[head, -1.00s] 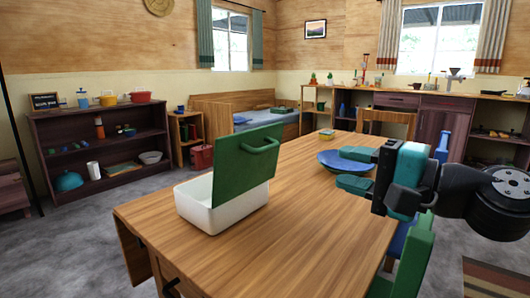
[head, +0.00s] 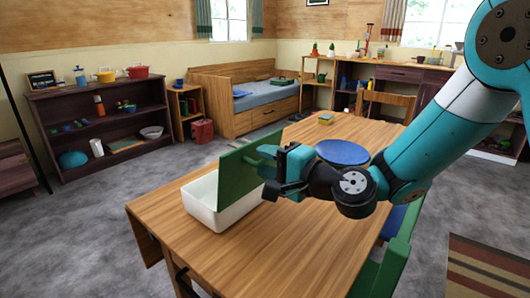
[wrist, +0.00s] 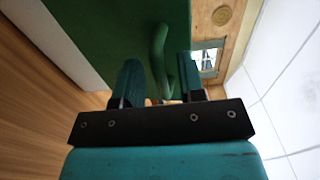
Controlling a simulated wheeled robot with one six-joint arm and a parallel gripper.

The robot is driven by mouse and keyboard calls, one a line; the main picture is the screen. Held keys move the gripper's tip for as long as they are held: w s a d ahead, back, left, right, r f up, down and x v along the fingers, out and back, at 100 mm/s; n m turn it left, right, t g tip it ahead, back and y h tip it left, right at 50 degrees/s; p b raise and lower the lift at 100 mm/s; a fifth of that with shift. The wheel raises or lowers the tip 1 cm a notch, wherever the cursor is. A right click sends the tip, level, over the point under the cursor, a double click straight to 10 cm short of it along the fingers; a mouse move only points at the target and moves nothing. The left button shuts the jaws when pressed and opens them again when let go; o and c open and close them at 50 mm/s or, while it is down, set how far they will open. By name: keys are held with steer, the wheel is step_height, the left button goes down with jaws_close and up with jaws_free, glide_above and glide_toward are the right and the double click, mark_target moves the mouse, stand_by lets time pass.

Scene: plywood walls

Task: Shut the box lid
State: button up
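A white box (head: 205,204) stands on the wooden table with its green lid (head: 237,172) standing up, open. The lid fills the top middle of the wrist view (wrist: 105,32), with the white box body (wrist: 50,45) to its left. My gripper (head: 268,160) is at the lid's right side, by its handle. In the wrist view, my gripper (wrist: 158,75) has its two fingers apart, with the green handle (wrist: 160,55) between them, nearer the right finger. The handle is hidden behind my gripper in the head view.
The wooden table (head: 300,235) is bare in front of the box. A blue plate (head: 342,152) and a small yellow-topped block (head: 326,119) lie farther back on it. A green chair (head: 392,255) stands at the table's right side.

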steer(key=shift+w+a, duration=0.25)
steer(key=shift+a, duration=0.05)
jaws_close()
